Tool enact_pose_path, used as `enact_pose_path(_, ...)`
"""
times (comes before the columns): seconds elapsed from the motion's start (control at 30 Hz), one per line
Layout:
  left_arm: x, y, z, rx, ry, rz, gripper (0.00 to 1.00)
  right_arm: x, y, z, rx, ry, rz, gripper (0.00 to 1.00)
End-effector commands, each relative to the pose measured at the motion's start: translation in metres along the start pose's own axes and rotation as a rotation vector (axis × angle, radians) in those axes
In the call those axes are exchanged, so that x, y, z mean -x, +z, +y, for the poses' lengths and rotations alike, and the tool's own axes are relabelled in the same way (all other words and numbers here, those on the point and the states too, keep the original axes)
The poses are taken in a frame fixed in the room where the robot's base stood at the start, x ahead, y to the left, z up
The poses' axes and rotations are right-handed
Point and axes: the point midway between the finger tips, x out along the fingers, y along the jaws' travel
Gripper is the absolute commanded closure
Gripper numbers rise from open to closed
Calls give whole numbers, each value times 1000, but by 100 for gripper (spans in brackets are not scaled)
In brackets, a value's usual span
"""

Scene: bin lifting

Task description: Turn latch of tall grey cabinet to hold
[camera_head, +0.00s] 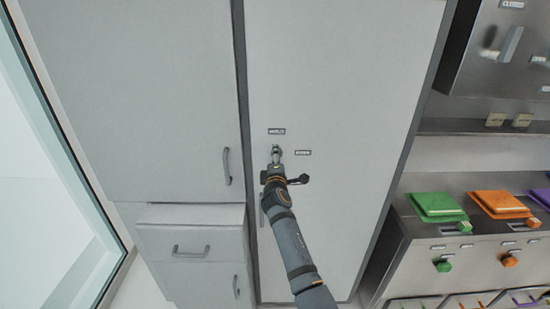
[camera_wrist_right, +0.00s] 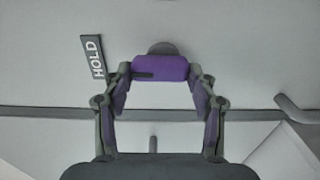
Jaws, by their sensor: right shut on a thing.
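The tall grey cabinet (camera_head: 340,80) fills the middle of the head view. Its HOLD label (camera_head: 277,131) sits just above my right gripper (camera_head: 276,154), and a second small label (camera_head: 302,153) lies to the right. In the wrist view the HOLD label (camera_wrist_right: 93,58) is at the left. There the purple latch (camera_wrist_right: 160,68) lies crosswise between the fingertips of my right gripper (camera_wrist_right: 160,72), which is shut on it. A dark mark shows on the latch's left part. In the head view the gripper mostly hides the latch. My left gripper is not in view.
A cabinet with a drawer (camera_head: 190,246) stands to the left, with a window beyond it. To the right is a steel bench with a green lid (camera_head: 437,203) and an orange lid (camera_head: 498,203). A dark handle (camera_head: 300,179) protrudes near my right wrist.

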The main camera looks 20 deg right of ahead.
Motion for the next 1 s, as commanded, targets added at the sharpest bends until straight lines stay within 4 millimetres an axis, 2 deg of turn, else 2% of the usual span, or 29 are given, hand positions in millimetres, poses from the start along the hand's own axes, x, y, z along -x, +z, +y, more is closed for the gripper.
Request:
enact_pose_path(0.53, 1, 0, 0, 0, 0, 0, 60, -1, 2, 3, 26, 5, -3, 73)
enact_pose_path(0.57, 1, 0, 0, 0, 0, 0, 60, -1, 2, 3, 25, 5, -3, 38)
enact_pose_path(0.7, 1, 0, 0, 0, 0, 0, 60, -1, 1, 2, 24, 4, -2, 19)
enact_pose_path(1.0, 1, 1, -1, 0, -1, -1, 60, 0, 0, 2, 21, 3, -1, 19)
